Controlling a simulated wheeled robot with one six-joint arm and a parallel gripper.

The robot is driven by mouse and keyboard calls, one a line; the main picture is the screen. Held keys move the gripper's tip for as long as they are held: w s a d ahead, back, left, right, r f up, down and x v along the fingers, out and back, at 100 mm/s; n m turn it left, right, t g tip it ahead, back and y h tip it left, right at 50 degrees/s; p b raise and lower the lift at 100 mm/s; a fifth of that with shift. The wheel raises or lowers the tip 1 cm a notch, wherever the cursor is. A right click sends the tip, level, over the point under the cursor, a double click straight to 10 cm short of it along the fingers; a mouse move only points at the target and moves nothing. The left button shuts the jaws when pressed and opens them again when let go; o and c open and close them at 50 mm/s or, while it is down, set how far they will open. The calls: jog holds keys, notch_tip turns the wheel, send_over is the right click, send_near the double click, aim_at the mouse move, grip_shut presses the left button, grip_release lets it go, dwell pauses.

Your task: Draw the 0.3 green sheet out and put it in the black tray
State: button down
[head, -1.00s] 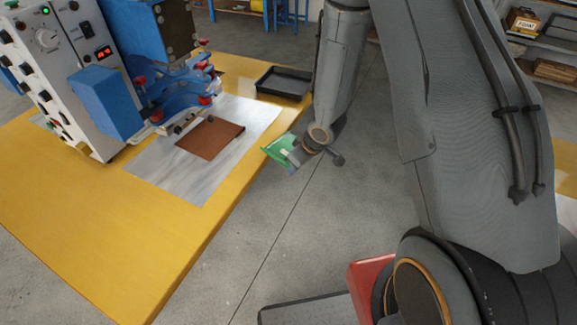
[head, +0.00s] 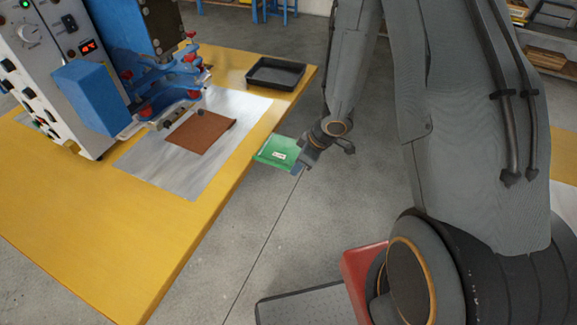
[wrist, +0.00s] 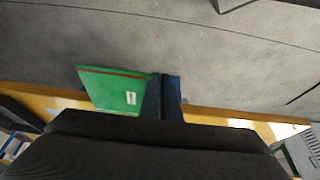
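The green sheet (head: 276,152) has a small white label and is held off the table's right edge, over the floor. My gripper (head: 301,161) is shut on the sheet's right edge. In the wrist view the green sheet (wrist: 112,90) sticks out to the left of the dark fingers (wrist: 163,95), with a brown strip along its top edge. The label's text is too small to read. The black tray (head: 275,73) stands at the far right corner of the yellow table. Its visible inside looks empty.
The yellow table (head: 112,252) carries a blue and white machine (head: 52,75) with red knobs. A brown sheet (head: 201,131) lies on a silvery plate (head: 150,168) in front of it. The table's front is clear. Shelves stand at the back right.

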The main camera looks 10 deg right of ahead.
jog(key=s+d, duration=0.7)
jog(key=d, duration=0.2)
jog(key=shift+d, duration=0.25)
jog(key=shift+w, duration=0.15)
dwell(0.4)
